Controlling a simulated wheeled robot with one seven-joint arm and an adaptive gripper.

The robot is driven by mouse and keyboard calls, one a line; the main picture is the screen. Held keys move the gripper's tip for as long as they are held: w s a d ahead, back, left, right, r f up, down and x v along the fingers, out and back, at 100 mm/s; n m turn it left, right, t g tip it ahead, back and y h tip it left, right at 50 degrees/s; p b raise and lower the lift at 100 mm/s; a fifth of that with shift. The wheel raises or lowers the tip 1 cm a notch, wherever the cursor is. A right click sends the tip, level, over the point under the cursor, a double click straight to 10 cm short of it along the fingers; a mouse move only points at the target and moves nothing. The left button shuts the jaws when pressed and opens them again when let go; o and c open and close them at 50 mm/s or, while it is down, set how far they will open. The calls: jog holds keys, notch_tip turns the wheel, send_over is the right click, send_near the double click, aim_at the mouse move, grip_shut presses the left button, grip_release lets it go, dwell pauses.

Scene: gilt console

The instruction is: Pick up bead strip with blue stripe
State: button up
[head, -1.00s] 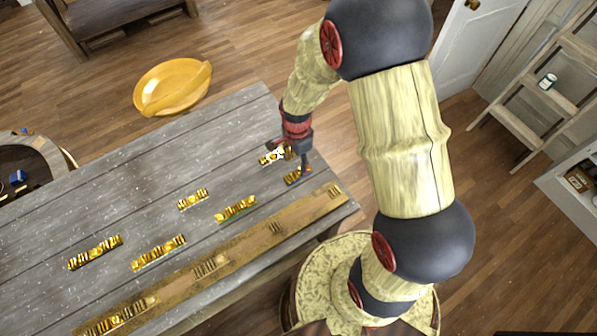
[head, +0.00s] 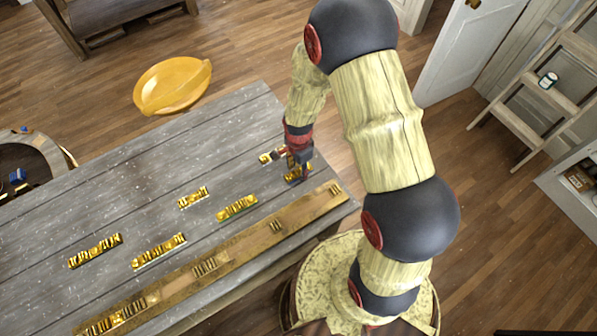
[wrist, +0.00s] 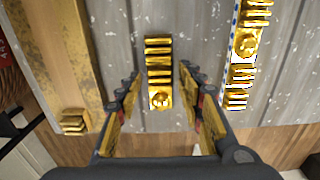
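My gripper (wrist: 160,108) is open, its fingers on either side of a short gold bead strip (wrist: 159,72) in the wrist view. That strip lies on the grey table, and I cannot see a stripe colour on it. A second gold strip (wrist: 243,50) lies to the right, with a white edge and blue marks along its upper left side. In the head view my gripper (head: 299,170) is over the near strip (head: 295,174), partly hiding it. The blue-marked strip (head: 265,158) is just left of it, partly covered by my gripper.
Several other gold strips (head: 237,208) lie spread on the grey table (head: 130,185). A long brown wooden rail (head: 240,244) with gold pieces runs along the near edge. A yellow bowl (head: 172,86) appears beyond the far edge.

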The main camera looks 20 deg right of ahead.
aim_at(298, 171)
grip_shut()
dwell(0.3)
jog(key=shift+r, duration=0.1)
jog(key=shift+r, duration=0.5)
jog(key=r, duration=0.2)
jog(key=shift+a+r, duration=0.2)
jog(key=shift+r, duration=0.15)
jog(key=s+a+r, duration=0.8)
jog(key=a+r, duration=0.1)
jog(key=a, duration=0.1)
jog(key=shift+s+a, duration=0.3)
jog(key=shift+a, duration=0.05)
